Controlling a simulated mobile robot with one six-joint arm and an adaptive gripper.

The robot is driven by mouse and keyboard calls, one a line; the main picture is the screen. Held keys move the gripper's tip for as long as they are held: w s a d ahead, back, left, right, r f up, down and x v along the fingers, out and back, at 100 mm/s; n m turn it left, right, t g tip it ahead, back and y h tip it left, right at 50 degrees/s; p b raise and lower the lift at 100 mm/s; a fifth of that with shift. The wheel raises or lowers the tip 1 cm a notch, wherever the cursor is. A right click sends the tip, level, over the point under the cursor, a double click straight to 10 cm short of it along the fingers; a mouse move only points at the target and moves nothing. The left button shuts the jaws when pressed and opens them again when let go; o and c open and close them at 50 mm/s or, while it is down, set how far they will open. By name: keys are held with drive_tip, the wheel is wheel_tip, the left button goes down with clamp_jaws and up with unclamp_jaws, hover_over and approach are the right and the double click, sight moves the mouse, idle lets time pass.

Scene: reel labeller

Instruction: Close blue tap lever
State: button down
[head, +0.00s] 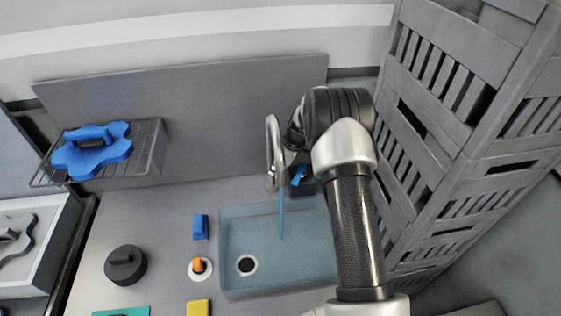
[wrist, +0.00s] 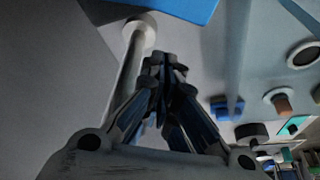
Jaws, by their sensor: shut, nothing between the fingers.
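The blue tap lever (head: 298,175) shows beside the base of the grey curved tap (head: 272,150) in the head view, close to my gripper and partly hidden by my arm. A blue stream (head: 281,215) runs from the spout into the sink. In the wrist view my gripper (wrist: 165,62) is shut and empty, with its fingertips together. A pale post (wrist: 130,65) stands just left of the fingers. A large blue surface (wrist: 180,8) lies beyond the fingertips at the top edge and may be the lever; I cannot tell whether they touch.
The sink basin (head: 230,280) has a dark drain (head: 246,264). Left of it are a blue block (head: 200,227), an orange-topped white disc (head: 200,268) and a black round lid (head: 125,265). Grey stacked crates (head: 440,110) stand close on the right. A wire rack (head: 150,150) hangs left.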

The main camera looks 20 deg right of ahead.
sight(299, 174)
drive_tip(key=shift+s+d+r, duration=0.1)
drive_tip(key=shift+s+d, duration=0.4)
drive_tip(key=shift+d, duration=0.2)
drive_tip(key=shift+s+d+r, duration=0.1)
drive_tip(key=shift+s+d, duration=0.4)
drive_tip(key=shift+d, duration=0.15)
drive_tip(key=shift+s+d, duration=0.1)
drive_tip(key=shift+d, duration=0.1)
drive_tip(key=shift+b, duration=0.45)
